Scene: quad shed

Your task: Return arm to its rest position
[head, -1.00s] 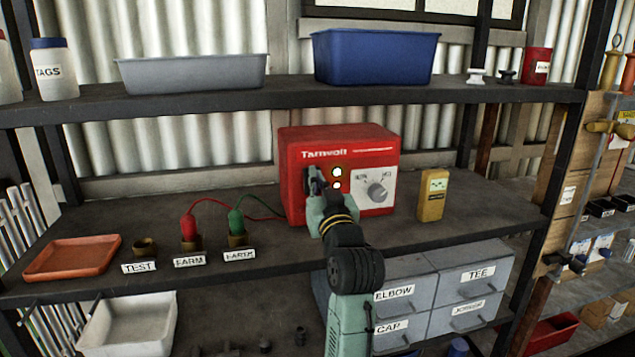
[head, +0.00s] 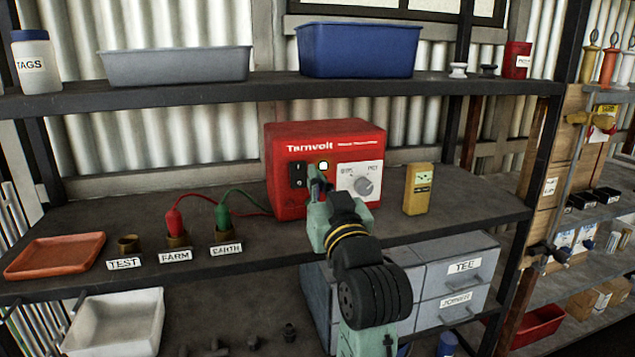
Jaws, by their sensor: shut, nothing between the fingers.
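My gripper (head: 319,186) is shut and empty, in front of the red Tarnvolt unit (head: 325,145). My arm reaches up to it from the lower middle of the head view. The fingertips overlap the unit's front, just below and right of a black rocker switch (head: 298,174) and below a lit yellow-white lamp (head: 323,165). I cannot tell whether they touch the unit. The unit's white dial panel (head: 349,178) is to the right of the fingers. My gripper and wrist hide the lower middle of the unit's front.
A yellow meter (head: 418,189) stands right of the unit. Red (head: 174,221) and green (head: 222,215) plugs stand in the FARM and EARTH sockets. The TEST socket (head: 129,245) is empty. An orange tray (head: 55,255) is at left. Grey drawers (head: 449,283) sit below; the upper shelf (head: 250,94) is above.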

